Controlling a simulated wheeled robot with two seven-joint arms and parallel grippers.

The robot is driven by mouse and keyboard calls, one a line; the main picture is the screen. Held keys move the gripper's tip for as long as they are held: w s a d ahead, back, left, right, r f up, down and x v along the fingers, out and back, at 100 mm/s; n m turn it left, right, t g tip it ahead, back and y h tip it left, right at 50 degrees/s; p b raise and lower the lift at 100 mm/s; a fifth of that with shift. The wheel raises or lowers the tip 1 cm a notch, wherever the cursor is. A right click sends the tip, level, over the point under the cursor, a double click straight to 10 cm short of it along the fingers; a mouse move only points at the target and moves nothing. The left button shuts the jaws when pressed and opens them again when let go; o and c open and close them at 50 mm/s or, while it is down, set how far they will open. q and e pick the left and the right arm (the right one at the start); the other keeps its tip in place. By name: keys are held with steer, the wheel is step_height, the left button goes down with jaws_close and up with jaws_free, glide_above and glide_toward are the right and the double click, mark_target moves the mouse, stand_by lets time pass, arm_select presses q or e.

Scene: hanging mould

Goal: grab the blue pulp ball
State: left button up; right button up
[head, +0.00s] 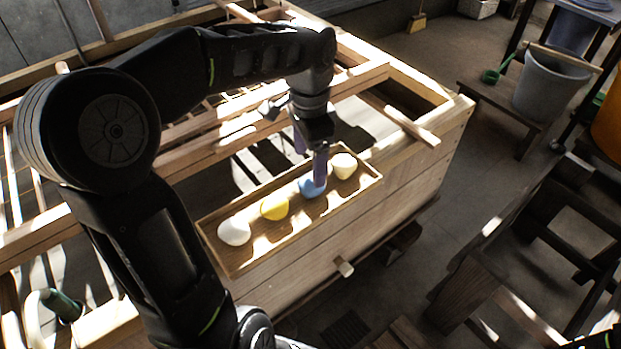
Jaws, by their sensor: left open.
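The blue pulp ball (309,188) lies in a shallow wooden tray (240,266) on the near side of the wooden vat. My left gripper (312,172) points down right at the ball, its purple fingers open. One finger covers part of the ball, and I cannot tell whether they touch. A yellow ball (274,207) and a white ball (234,231) lie to the left in the same tray. A cream ball (343,166) lies to the right, close to the gripper. My right gripper does not show.
Wooden frame bars (415,126) of the vat lie behind and beside the tray. A grey bucket (551,88) stands on a low bench at the upper right. A dark wooden stand (470,282) is at the right.

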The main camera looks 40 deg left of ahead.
mark_target(311, 178)
arm_select(q)
steer(key=shift+w+f, duration=0.1)
steer(key=shift+f, duration=1.25)
steer(key=shift+w+f+p, duration=0.15)
steer(key=shift+f+p, duration=0.25)
steer(key=shift+f, duration=2.25)
steer(key=c, duration=1.5)
